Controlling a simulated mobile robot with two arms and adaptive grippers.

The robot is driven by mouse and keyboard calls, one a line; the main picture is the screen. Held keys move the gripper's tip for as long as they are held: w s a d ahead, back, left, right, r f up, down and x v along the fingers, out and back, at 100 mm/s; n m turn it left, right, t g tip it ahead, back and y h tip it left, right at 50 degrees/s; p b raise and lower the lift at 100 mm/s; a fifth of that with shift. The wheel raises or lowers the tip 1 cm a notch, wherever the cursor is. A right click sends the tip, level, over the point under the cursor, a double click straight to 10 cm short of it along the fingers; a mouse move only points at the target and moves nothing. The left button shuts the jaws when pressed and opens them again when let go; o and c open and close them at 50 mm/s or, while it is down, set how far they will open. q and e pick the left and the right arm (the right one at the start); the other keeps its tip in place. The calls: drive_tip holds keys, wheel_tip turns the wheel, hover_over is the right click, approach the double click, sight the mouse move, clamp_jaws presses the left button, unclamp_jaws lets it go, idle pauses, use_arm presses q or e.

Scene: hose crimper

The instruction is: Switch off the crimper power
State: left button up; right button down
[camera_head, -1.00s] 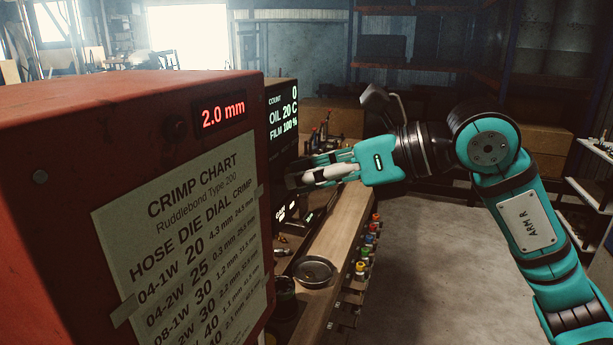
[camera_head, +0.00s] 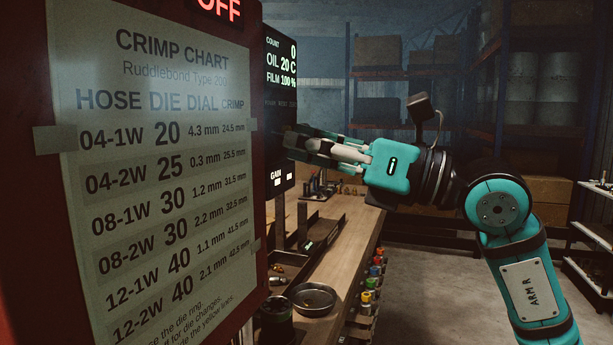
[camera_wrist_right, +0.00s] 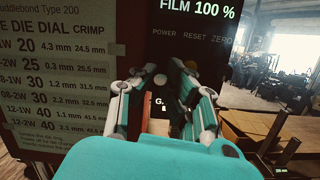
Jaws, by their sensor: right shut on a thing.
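The red crimper housing (camera_head: 25,150) fills the left of the head view. Its red display (camera_head: 222,8), cut by the top edge, reads OFF. Behind it stands a dark control panel (camera_head: 281,100) with a lit readout. In the wrist view the panel carries the labels POWER (camera_wrist_right: 164,33), RESET and ZERO. My right gripper (camera_head: 297,142) reaches to the panel from the right. In the wrist view its fingertips (camera_wrist_right: 167,78) are shut on a small power control below the POWER label, mostly hidden between them. My left gripper is not in view.
A crimp chart (camera_head: 160,190) is taped to the housing. Below the gripper is a wooden bench (camera_head: 345,235) with a round metal dish (camera_head: 313,298) and several coloured knobs along its edge. Shelving stands behind. The floor (camera_head: 425,285) to the right is clear.

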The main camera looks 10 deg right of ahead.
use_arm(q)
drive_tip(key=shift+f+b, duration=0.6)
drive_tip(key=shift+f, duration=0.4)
use_arm(e)
drive_tip(key=shift+a+f+y, duration=0.1)
drive_tip(key=shift+f+y, duration=0.2)
drive_tip(key=shift+f, duration=0.1)
drive_tip(key=c, duration=1.5)
unclamp_jaws()
drive_tip(key=shift+c, duration=0.2)
drive_tip(key=shift+o, duration=0.7)
drive_tip(key=shift+a+r, duration=0.1)
drive_tip(key=shift+w+d, duration=0.2)
drive_tip(key=shift+d, duration=0.1)
drive_tip(key=v, duration=1.2)
drive_tip(key=shift+f, duration=0.25)
drive_tip(key=shift+a, duration=0.15)
